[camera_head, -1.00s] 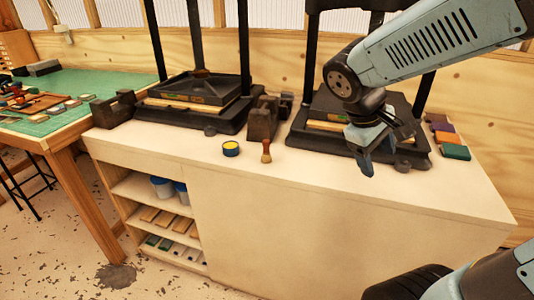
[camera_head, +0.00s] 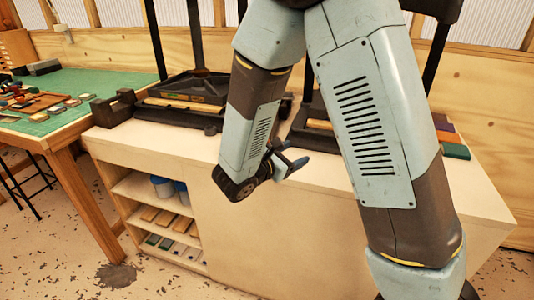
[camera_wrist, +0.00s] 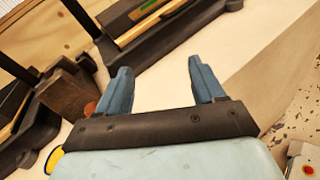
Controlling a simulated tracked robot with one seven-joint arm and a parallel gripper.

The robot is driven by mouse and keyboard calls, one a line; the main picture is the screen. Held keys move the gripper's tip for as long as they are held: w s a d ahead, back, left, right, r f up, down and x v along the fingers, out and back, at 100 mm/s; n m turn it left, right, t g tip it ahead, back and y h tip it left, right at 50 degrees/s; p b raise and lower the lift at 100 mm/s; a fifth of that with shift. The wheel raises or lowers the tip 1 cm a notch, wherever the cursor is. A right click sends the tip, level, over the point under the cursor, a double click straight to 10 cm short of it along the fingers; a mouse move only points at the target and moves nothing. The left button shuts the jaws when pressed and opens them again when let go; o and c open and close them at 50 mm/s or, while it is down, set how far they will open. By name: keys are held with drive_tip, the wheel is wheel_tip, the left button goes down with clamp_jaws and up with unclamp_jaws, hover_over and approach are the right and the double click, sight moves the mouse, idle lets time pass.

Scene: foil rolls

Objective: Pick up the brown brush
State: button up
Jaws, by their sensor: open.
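The brown brush is hidden behind my arm in the head view. In the wrist view a small orange-brown rounded end, seemingly the brush (camera_wrist: 90,108), shows just left of my left finger; the rest is hidden by my gripper's body. My gripper (camera_wrist: 159,68) is open, with nothing between its two blue fingers except pale bench top. In the head view my gripper (camera_head: 293,166) is near the front edge of the pale bench (camera_head: 330,205).
A dark press (camera_head: 185,90) stands at the back left of the bench, with a second partly behind my arm. A yellow-rimmed tin (camera_wrist: 54,159) is at the wrist view's lower left. A dark block (camera_wrist: 68,92) stands beyond the brush. Coloured blocks (camera_head: 452,150) lie at the right.

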drive_tip(key=a+f+n+t+y, duration=0.5)
drive_tip(key=a+f+n, duration=0.25)
drive_tip(key=a, duration=0.45)
drive_tip(key=x, duration=0.8)
drive_tip(key=shift+w+r, duration=0.15)
drive_tip(key=shift+w, duration=0.25)
drive_tip(key=shift+w+d+r, duration=0.2)
drive_tip(key=shift+w+d, duration=0.05)
drive_tip(key=shift+w, duration=0.4)
drive_tip(key=x, duration=0.4)
drive_tip(key=shift+a+r, duration=0.1)
drive_tip(key=shift+r, duration=0.2)
drive_tip(key=shift+c, duration=0.4)
drive_tip(key=c, duration=1)
drive_tip(key=shift+r, duration=0.1)
